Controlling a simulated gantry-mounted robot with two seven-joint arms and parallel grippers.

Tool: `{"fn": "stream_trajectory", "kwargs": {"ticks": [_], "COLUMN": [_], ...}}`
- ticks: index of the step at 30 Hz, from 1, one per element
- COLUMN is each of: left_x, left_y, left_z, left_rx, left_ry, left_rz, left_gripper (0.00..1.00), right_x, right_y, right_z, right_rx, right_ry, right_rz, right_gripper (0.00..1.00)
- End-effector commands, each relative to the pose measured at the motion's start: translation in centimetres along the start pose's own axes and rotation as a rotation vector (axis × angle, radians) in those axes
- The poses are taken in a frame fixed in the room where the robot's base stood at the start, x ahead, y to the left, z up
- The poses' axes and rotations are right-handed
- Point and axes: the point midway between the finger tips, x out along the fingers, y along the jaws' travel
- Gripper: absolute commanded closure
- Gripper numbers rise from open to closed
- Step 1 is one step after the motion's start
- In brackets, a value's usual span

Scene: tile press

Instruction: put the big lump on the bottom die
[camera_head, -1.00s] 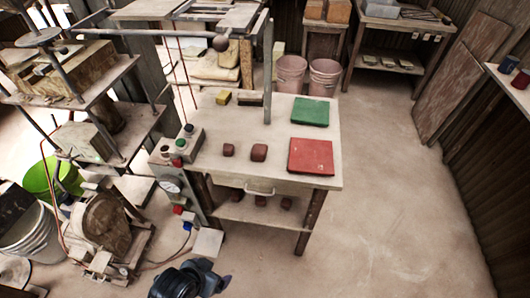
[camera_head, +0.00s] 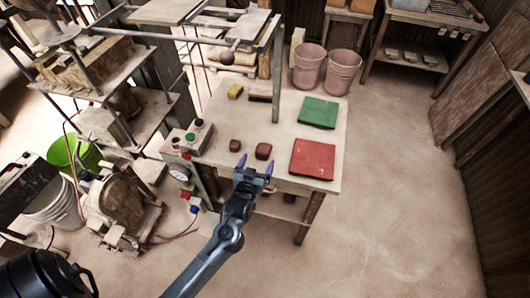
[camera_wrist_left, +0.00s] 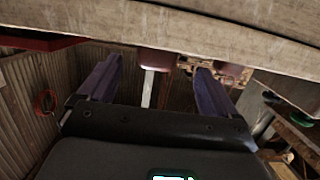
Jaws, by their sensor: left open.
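Two reddish-brown lumps lie on the worktable (camera_head: 222,120). The big lump (camera_head: 263,151) is on the right, and the small lump (camera_head: 235,146) is left of it. My left gripper (camera_head: 255,164) is open at the table's front edge, just in front of the big lump in the picture. I see no contact with it. In the left wrist view its spread fingers (camera_wrist_left: 158,76) hold nothing, with the pale table edge across the top. The press frame (camera_head: 134,92) stands at the left. I cannot tell which part is the bottom die. My right gripper is not in view.
A green mat (camera_head: 318,112) and a red mat (camera_head: 312,159) lie on the table's right side. A button box (camera_head: 187,140) stands at its left edge. Open floor (camera_head: 400,220) lies to the right.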

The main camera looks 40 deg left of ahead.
Motion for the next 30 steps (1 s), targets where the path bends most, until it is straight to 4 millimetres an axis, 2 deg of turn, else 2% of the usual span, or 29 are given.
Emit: {"fn": "stream_trajectory", "kwargs": {"ticks": [3, 14, 22, 30], "left_x": [1.7, 4.2, 7.5, 8.5], "left_y": [0.1, 0.2, 0.5, 0.5], "left_z": [0.0, -0.1, -0.3, -0.3], "left_rx": [0.0, 0.0, 0.001, 0.0], "left_ry": [0.002, 0.0, 0.0, -0.002], "left_rz": [0.002, 0.002, 0.002, 0.003], "left_gripper": [0.08, 0.08, 0.08, 0.08], "right_x": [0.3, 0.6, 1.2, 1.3], "right_y": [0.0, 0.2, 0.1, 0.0], "right_z": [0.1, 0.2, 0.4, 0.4], "right_rx": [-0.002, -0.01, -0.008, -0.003], "right_ry": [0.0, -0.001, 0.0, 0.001], "right_rz": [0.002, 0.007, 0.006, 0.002], "right_gripper": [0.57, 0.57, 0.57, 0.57]}}
